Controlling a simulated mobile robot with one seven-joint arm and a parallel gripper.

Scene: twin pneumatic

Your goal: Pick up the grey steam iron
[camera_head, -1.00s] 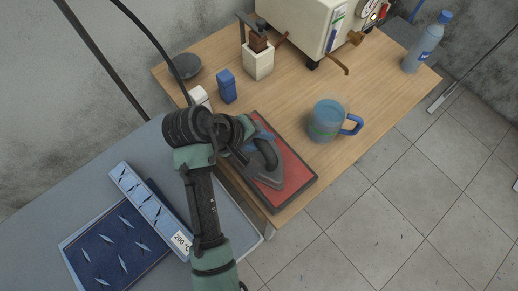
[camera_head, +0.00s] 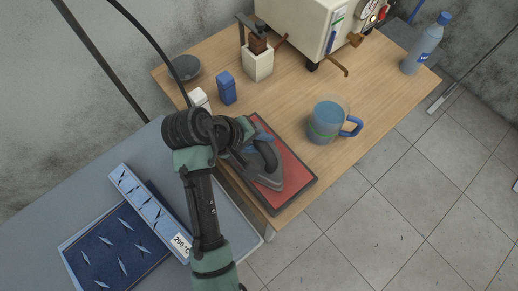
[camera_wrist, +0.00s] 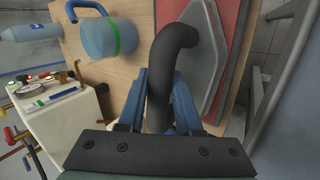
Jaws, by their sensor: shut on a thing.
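The grey steam iron (camera_head: 268,178) rests on a red pad with a dark rim (camera_head: 296,181) at the front of the wooden table. In the wrist view its grey body (camera_wrist: 197,42) lies beyond its black curved handle (camera_wrist: 161,75). My gripper (camera_wrist: 158,92) has its blue fingers on either side of the handle and is shut on it. In the head view my gripper (camera_head: 243,148) reaches the iron from the left and partly hides its rear. I cannot tell any gap between the iron and the pad.
A clear jug of blue liquid (camera_head: 326,119) stands right of the pad. A blue block (camera_head: 226,87) and a white block (camera_head: 200,98) stand behind the arm. A cream boiler (camera_head: 305,28) is at the back. An ironing board (camera_head: 90,190) with blue cloth lies left.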

